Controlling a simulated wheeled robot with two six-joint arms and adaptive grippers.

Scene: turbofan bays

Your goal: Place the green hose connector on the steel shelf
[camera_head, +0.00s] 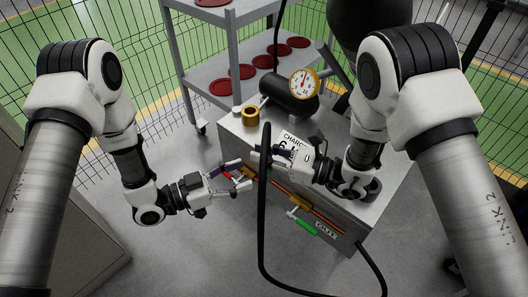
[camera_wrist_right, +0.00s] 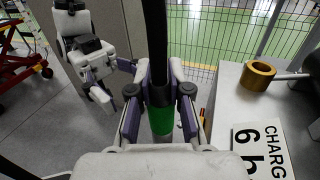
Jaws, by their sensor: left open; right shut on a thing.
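The green hose connector (camera_wrist_right: 161,121) is a short green cylinder on the end of a black hose. My right gripper (camera_wrist_right: 159,98) is shut on it, with one finger on each side. In the head view my right gripper (camera_head: 259,156) is above the front edge of the steel cart, and its fingers mostly hide the connector. My left gripper (camera_head: 245,175) is open and empty, just left of and below the right one. The steel shelf (camera_head: 213,68) is a grey rack at the back, with several red discs on its middle level.
The cart (camera_head: 351,213) carries a dial gauge (camera_head: 304,83), a dark cylinder (camera_head: 285,97), a brass ring (camera_head: 250,116) and a sign (camera_wrist_right: 262,150). A green-handled valve (camera_head: 305,226) is on its front. The black hose (camera_head: 263,230) loops down to the floor. Mesh fencing stands behind.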

